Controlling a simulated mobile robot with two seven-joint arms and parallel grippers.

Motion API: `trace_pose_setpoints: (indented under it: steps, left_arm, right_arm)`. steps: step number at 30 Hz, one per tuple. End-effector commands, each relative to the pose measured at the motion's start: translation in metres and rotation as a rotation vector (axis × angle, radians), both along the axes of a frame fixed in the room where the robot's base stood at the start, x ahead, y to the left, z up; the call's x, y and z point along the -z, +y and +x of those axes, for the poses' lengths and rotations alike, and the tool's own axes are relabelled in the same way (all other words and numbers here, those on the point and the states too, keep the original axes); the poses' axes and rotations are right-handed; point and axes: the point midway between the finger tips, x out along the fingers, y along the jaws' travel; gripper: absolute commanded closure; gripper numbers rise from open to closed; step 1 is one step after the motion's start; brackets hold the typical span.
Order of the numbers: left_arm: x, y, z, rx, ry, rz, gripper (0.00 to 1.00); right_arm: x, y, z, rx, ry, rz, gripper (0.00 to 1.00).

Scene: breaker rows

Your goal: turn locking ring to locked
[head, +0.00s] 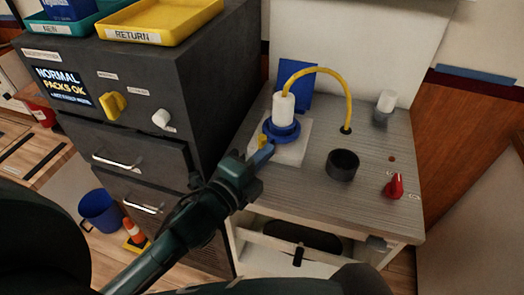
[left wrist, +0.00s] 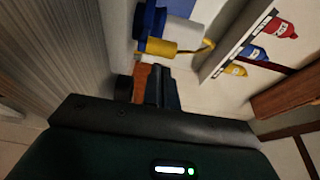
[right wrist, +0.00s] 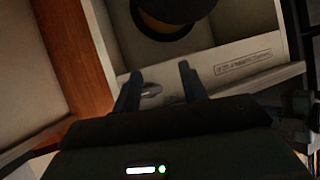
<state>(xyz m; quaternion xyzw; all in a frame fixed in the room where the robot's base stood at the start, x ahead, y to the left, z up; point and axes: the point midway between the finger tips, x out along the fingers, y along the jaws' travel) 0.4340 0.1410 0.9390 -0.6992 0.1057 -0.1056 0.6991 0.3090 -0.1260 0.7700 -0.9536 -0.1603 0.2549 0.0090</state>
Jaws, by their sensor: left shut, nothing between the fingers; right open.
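The blue locking ring (head: 281,132) sits around the base of a white plug (head: 283,106) on a pale plate on the bench. A yellow tab (head: 262,141) shows at its near left side. My left gripper (head: 263,153) is shut and empty, its tips close to the ring's near left side; I cannot tell whether they touch. The left wrist view shows the ring (left wrist: 149,20), the yellow tab (left wrist: 158,47) and the plug (left wrist: 187,34) beyond the shut fingers (left wrist: 162,88). My right gripper (right wrist: 157,88) is open and empty in the right wrist view.
A yellow cable (head: 332,72) arcs from the plug into the bench (head: 325,198). A dark round cup (head: 342,165), a red knob (head: 394,186) and a grey-white cylinder (head: 384,108) stand to the right. A dark cabinet (head: 200,90) stands close on the left. A blue panel (head: 295,85) rises behind the plug.

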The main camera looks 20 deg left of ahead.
Motion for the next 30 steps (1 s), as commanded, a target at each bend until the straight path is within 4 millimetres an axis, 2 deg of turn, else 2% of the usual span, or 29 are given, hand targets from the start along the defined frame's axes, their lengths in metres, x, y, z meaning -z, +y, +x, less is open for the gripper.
trace_pose_setpoints:
  steps: [12,20,30]
  left_arm:
    - [0.0,0.005,0.002,-0.001,0.0,0.0,1.0]
    - [-0.003,0.033,0.007,-0.001,0.003,0.004,1.0]
    - [0.0,0.04,0.01,-0.006,-0.002,0.002,1.0]
  right_arm:
    - [0.002,0.0,-0.001,-0.002,0.007,-0.005,0.57]
    - [-0.019,-0.002,-0.001,-0.017,0.001,-0.048,0.57]
    - [-0.012,-0.003,-0.003,-0.027,0.008,-0.066,0.57]
